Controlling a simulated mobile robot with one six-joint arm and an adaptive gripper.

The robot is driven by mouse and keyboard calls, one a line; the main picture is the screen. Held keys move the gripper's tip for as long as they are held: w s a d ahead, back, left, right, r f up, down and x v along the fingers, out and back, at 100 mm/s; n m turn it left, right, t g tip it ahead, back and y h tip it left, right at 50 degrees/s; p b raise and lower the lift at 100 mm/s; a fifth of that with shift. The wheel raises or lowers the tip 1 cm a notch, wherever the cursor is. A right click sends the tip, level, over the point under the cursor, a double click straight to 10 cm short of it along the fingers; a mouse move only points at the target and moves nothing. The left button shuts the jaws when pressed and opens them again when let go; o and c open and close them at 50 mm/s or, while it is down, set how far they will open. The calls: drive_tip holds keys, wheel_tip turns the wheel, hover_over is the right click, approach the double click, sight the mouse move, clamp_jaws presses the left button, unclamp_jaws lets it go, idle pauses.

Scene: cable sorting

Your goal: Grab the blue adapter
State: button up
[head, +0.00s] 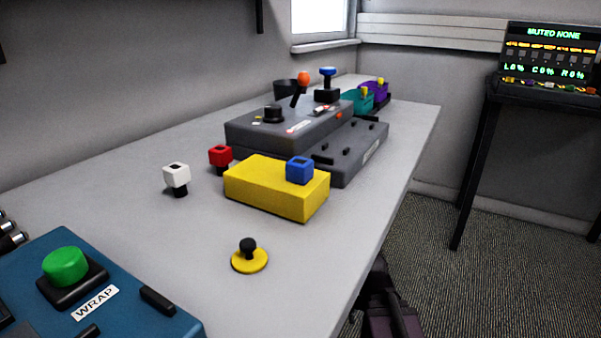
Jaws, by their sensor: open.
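The blue adapter (300,169) is a small blue cube with a dark square opening in its top. It sits upright on the right end of the yellow box (262,190) on the bench. My gripper (388,302) shows as a dark shape at the bottom edge, right of the bench's front edge and lower than its top. It is open, well apart from the adapter, and partly cut off by the frame. I see nothing between its jaws.
A white cube (176,175) and a red cube (220,156) stand left of the yellow box. A yellow disc with a black knob (249,256) is in front. Grey machines (290,125) stand behind. A blue panel with a green button (66,264) fills the lower left.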

wheel_tip(320, 180, up, 13)
drive_tip(key=p, duration=1.3)
drive_tip(key=shift+a, duration=0.1)
